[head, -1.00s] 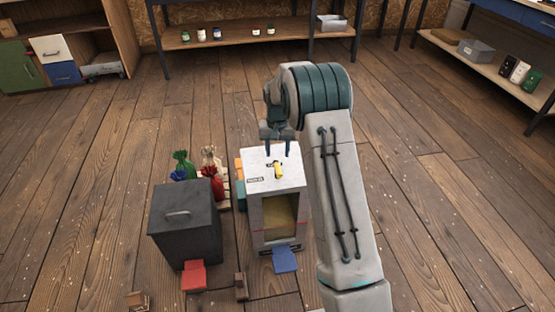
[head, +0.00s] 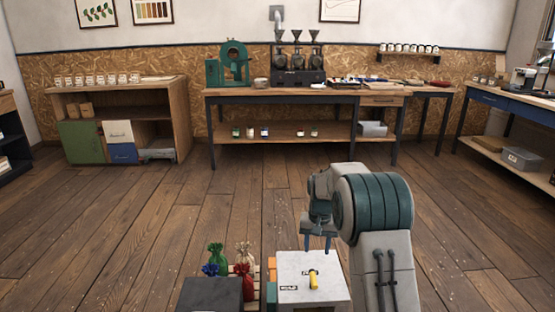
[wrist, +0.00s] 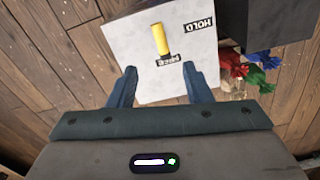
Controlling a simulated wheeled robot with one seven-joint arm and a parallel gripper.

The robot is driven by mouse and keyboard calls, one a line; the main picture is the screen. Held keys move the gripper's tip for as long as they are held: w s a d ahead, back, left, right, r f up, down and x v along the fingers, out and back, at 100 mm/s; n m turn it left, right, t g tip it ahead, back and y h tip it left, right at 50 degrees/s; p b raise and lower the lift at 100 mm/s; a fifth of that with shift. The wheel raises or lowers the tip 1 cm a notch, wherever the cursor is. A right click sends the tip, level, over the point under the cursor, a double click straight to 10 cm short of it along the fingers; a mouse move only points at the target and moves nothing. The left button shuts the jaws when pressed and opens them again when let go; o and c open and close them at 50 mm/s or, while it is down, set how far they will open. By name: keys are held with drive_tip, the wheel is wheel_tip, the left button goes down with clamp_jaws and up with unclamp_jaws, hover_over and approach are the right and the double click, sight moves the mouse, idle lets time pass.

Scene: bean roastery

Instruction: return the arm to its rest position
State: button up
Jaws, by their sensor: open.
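My gripper (head: 318,244) points down above the back edge of a light grey box, with its two blue fingers apart and nothing between them. In the wrist view my gripper (wrist: 160,88) also shows open and empty. The box (head: 325,297) has a yellow handle (head: 313,280) on its top. In the wrist view the yellow handle (wrist: 161,40) lies beyond the fingertips, between a HOLD label (wrist: 199,25) and a second label that I cannot read surely. My arm is bent at the teal joint, right of the box.
A dark bin (head: 212,295) stands left of the box. Green, blue, red and cream sacks (head: 243,287) sit between and behind them. A workbench (head: 290,93) with machines stands at the back wall, a cabinet (head: 185,120) at back left. The floor between is clear.

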drive_tip(key=s+r+n+t+p, duration=0.1)
drive_tip(key=s+r+p, duration=0.4)
drive_tip(key=s+r, duration=0.55)
drive_tip(key=s+r+p, duration=0.6)
drive_tip(key=s+r, duration=0.1)
drive_tip(key=r, duration=0.7)
drive_tip(key=s+r+p, duration=0.4)
drive_tip(key=s, duration=0.4)
drive_tip(key=s+r+n+t+p, duration=0.1)
drive_tip(key=s+r+p, duration=0.4)
drive_tip(key=s, duration=0.4)
drive_tip(key=shift+s+t, duration=0.25)
drive_tip(key=shift+t, duration=0.05)
